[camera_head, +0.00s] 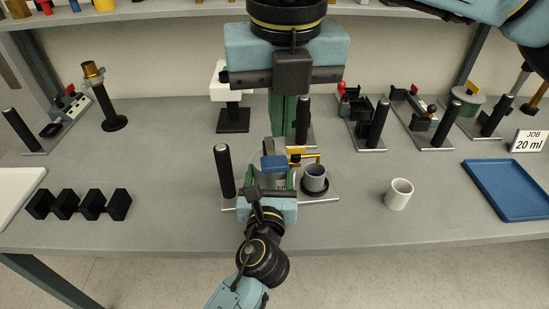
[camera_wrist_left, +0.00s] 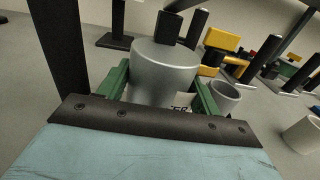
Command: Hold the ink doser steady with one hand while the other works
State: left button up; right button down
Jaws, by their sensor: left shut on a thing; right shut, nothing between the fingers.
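The ink doser (camera_head: 270,179) stands on a grey base plate near the front middle of the bench. Its grey rounded body (camera_wrist_left: 165,75) sits between the green fingers of my left gripper (camera_head: 269,184) and fills much of the left wrist view. My left gripper is shut on it. A grey cup (camera_head: 314,178) sits in a dark ring at the plate's right and shows in the left wrist view (camera_wrist_left: 225,96). A yellow part (camera_head: 304,157) shows behind the doser. My right gripper (camera_head: 284,140) is shut and empty, its green fingers pointing down behind the doser.
A black post (camera_head: 225,172) stands at the plate's left. A white cup (camera_head: 399,193) stands to the right, and a blue tray (camera_head: 508,190) lies beyond it. A black block rack (camera_head: 80,204) is at the left. Several posted devices line the back. A card (camera_head: 528,140) reads "JOB 20 ml".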

dwell(0.3)
pick_arm(q)
jog(key=o, duration=1.7)
jog(key=shift+o, duration=0.2)
